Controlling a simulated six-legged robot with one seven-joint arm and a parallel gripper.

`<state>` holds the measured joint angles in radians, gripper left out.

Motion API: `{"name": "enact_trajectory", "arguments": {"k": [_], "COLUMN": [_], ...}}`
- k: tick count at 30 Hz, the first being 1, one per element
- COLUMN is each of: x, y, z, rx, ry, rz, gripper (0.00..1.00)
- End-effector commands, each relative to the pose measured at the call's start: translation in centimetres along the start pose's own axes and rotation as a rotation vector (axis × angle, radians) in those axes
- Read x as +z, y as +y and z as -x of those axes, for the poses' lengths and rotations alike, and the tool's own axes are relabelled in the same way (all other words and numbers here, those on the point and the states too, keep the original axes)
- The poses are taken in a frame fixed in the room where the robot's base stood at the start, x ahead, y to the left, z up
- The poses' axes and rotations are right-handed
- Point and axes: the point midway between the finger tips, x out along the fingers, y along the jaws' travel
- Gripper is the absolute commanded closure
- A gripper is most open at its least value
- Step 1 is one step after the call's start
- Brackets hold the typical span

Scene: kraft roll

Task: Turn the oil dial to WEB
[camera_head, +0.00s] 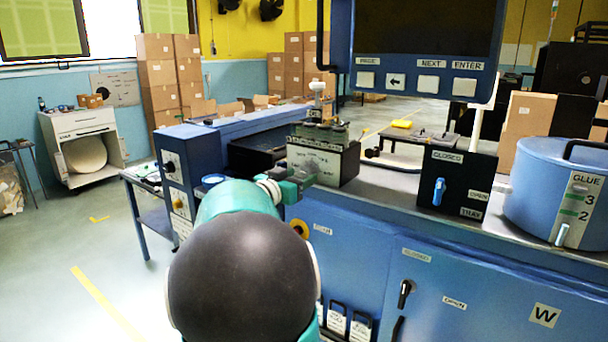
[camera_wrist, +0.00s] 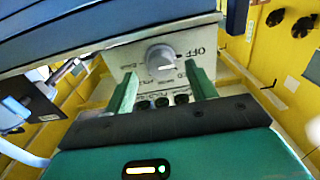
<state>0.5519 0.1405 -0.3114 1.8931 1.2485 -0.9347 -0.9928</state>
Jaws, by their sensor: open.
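A grey round dial (camera_wrist: 160,57) sits on a pale panel (camera_wrist: 128,62) in the wrist view. A light mark shows on the dial's lower part. OFF is readable to its right; the other labels are too blurred to read, so I cannot tell which one reads WEB. My gripper (camera_wrist: 160,72) is open, with one green finger left of the dial and one right of it; I cannot tell whether either touches it. In the head view my gripper (camera_head: 298,182) is beside a box with a white lettered front (camera_head: 325,165). I cannot make out the dial there.
A screen with buttons (camera_head: 425,70) hangs above the bench. A black box marked CLOSED (camera_head: 455,182) and a blue glue pot (camera_head: 540,190) stand to the right. A blue cabinet (camera_head: 172,165) stands left of my arm. The floor at the left is open.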

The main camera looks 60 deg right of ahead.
Motion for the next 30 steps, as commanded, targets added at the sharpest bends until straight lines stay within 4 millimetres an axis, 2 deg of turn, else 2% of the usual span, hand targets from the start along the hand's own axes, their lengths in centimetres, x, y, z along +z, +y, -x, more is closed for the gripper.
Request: {"name": "enact_trajectory", "arguments": {"k": [3,6,16,21,22,30], "x": [0.0,0.0,0.0,0.0,0.0,0.0], "y": [0.0,0.0,0.0,0.0,0.0,0.0], "z": [-1.8,-2.6,-3.0,-3.0,-3.0,-3.0], "rx": [0.002,0.000,-0.001,-0.001,-0.001,-0.001], "ry": [0.000,0.000,0.000,0.000,0.000,0.000], "rz": [0.000,0.001,0.000,-0.001,-0.001,-0.022], "gripper": [0.44,0.44,0.44,0.77,0.81,0.81]}}
